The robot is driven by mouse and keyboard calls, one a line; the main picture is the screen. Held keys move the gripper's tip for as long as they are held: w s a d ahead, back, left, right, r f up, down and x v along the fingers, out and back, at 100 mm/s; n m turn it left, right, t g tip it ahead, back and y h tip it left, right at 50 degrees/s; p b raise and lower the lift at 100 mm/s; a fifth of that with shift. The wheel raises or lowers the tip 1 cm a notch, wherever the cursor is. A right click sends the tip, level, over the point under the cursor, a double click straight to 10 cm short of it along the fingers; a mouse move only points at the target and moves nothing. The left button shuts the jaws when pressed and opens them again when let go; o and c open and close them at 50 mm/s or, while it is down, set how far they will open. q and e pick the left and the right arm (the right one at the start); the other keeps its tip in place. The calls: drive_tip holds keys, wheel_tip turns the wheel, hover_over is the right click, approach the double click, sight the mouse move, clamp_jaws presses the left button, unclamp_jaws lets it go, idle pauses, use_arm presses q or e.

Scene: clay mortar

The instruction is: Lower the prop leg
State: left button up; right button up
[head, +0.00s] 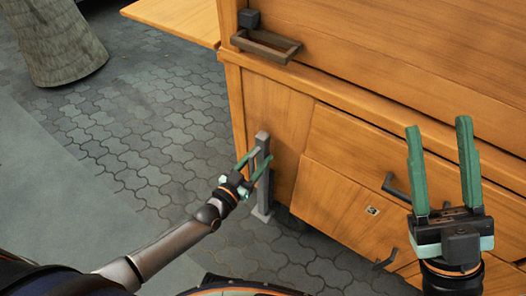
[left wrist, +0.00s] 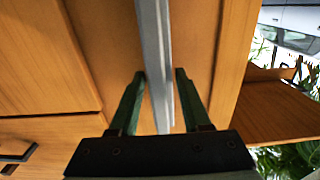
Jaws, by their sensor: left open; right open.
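The prop leg (head: 263,180) is a grey metal post standing upright against the corner of the wooden cart, with a flat foot on the paving. My left gripper (head: 256,159) is at the leg's upper part, open. In the left wrist view the leg (left wrist: 156,60) runs between the two green fingers of my left gripper (left wrist: 159,75), with a gap visible on each side. My right gripper (head: 439,125) is open and empty, pointing up in front of the cart's drawers at the right.
The wooden cart (head: 400,60) fills the right side, with a dark handle (head: 266,46) above the leg and drawer pulls (head: 393,187) lower right. A shelf (head: 175,18) juts out at the top. A tree trunk (head: 55,40) stands upper left. Paving on the left is clear.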

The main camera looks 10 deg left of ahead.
use_arm(q)
drive_tip(key=shift+c, duration=0.2)
clamp_jaws()
idle(0.3)
drive_tip(key=shift+w, duration=0.1)
idle(0.9)
